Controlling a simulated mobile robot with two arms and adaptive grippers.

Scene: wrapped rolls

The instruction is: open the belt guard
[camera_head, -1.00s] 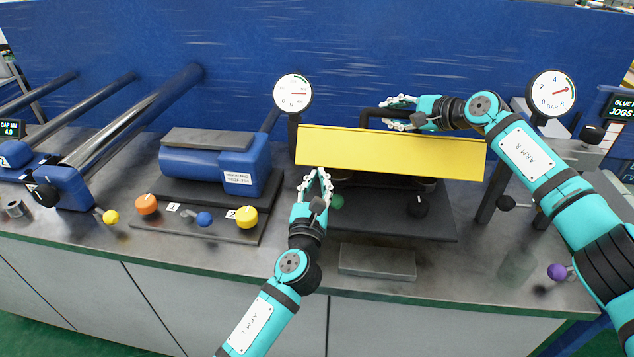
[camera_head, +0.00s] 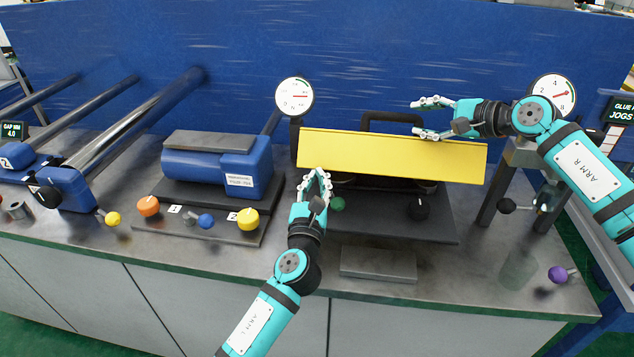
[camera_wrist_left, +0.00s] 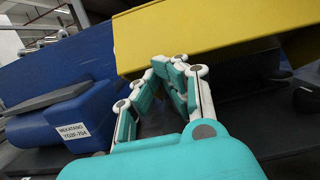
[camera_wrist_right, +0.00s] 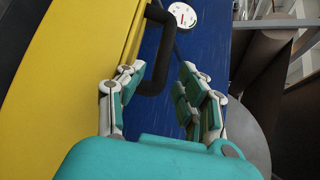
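The yellow belt guard (camera_head: 390,157) is a long panel lying over a dark machine base, with a black bar handle (camera_head: 385,117) standing at its back edge. My right gripper (camera_head: 416,118) is open and empty, at the right end of the handle and apart from it. In the right wrist view, the handle (camera_wrist_right: 158,72) shows beyond the spread fingers. My left gripper (camera_head: 320,172) has its fingertips together at the guard's lower left corner. In the left wrist view, the tips are just under the guard's edge (camera_wrist_left: 210,35); I cannot tell whether they touch it.
A blue motor (camera_head: 215,165) stands left of the guard, with orange, blue and yellow knobs in front. Gauges stand behind the guard's left end (camera_head: 294,96) and at the right (camera_head: 553,95). Green (camera_head: 337,204) and black (camera_head: 419,210) knobs sit below the guard. A blue wall closes the back.

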